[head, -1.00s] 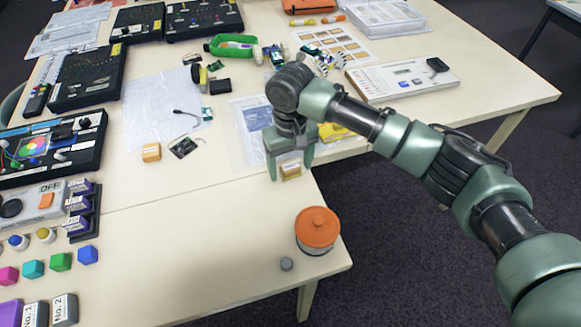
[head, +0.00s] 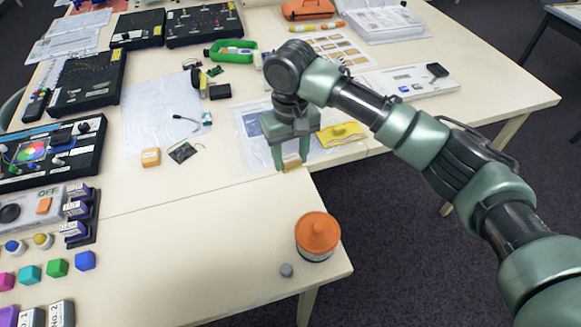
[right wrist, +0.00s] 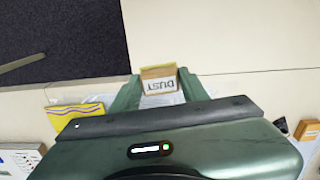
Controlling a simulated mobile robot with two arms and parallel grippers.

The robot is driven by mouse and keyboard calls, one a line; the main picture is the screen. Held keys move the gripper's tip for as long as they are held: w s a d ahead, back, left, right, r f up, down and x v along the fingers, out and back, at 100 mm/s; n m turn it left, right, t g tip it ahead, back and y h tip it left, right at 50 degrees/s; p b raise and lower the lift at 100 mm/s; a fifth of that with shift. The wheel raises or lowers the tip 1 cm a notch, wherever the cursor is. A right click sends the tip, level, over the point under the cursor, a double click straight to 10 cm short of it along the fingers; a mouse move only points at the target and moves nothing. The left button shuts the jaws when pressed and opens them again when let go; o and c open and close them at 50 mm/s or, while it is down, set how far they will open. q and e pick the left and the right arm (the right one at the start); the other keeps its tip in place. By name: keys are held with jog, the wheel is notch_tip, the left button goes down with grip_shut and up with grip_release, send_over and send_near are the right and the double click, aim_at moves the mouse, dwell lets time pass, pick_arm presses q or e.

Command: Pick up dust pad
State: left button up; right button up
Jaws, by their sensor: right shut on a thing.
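The dust pad is a small orange-tan block (head: 292,162) with a white label. In the right wrist view its label reads "DUST" upside down on the dust pad (right wrist: 159,82). My right gripper (head: 291,167) is shut on it, with one finger on each side. It also shows in the right wrist view as the right gripper (right wrist: 159,88). The pad is close to the right edge of the table; I cannot tell how far above the top it is. My left gripper is not in view.
An orange-lidded jar (head: 317,236) and a small grey knob (head: 286,270) stand at the near right corner. Another orange block (head: 151,157) sits to the left. The table (head: 190,235) is clear at the front middle.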

aim_at(290, 157)
notch_tip(290, 157, up, 15)
jog(key=shift+r, duration=0.1)
